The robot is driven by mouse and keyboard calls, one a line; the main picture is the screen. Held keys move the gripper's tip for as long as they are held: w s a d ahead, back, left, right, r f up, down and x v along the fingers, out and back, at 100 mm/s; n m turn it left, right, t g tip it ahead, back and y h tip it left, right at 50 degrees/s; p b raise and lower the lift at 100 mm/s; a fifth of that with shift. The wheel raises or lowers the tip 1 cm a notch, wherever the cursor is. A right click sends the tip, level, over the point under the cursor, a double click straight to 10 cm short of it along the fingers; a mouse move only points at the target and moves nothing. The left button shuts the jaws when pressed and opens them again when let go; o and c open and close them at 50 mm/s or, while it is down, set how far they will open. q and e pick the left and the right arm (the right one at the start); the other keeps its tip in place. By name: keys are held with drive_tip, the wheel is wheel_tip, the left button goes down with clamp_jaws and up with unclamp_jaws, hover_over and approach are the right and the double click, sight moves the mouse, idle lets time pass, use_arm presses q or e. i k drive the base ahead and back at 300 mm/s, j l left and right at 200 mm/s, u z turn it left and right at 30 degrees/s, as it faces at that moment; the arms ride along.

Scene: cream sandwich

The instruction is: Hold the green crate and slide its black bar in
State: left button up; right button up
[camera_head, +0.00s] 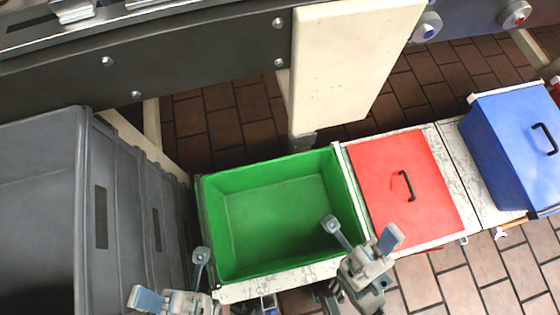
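The green crate (278,212) is open and empty, set in the pale bench frame at the middle of the head view. A thin dark edge runs along its left side; I cannot tell whether this is the black bar. My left gripper (174,278) is open and empty at the crate's front left corner, apart from it in the picture. My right gripper (360,232) is open, with one finger over the crate's inside and the other beyond its right wall. I cannot tell its height or whether it touches the wall.
A large grey bin (130,210) stands close on the left. A red lid (395,165) with a black handle lies right of the crate, and a blue box (495,125) is farther right. A dark conveyor frame (190,60) and cream panel (345,60) stand behind.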

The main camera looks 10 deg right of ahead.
sight(198, 176)
drive_tip(key=k+l, duration=0.1)
drive_tip(key=k, duration=0.4)
drive_tip(key=k+l, duration=0.1)
drive_tip(key=k, duration=0.4)
